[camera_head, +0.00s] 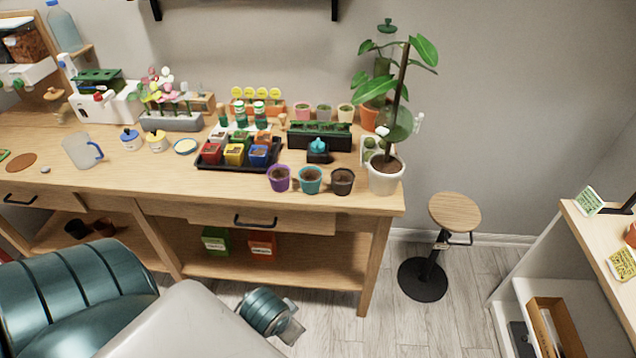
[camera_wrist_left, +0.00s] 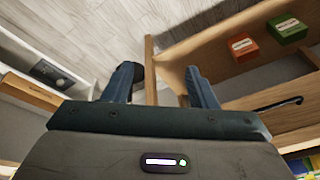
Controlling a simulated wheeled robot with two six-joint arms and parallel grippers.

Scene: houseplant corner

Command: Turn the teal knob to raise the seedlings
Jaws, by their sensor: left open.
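The teal knob (camera_head: 318,146) sits on a small black housing at the front of a long black planter (camera_head: 336,136) on the wooden table. Small green seedlings (camera_head: 312,127) show along the planter's top. My left gripper (camera_wrist_left: 160,84) is open and empty in the left wrist view, with a table leg seen beyond its fingers. In the head view my left arm comes in at the bottom left, low in front of the table and well apart from the knob. My right gripper is not in view.
Purple, teal and dark pots (camera_head: 311,180) stand in front of the knob. A tray of coloured pots (camera_head: 212,166) is left of it, and a tall potted plant (camera_head: 386,174) right of it. A stool (camera_head: 454,212) stands right of the table (camera_head: 200,196).

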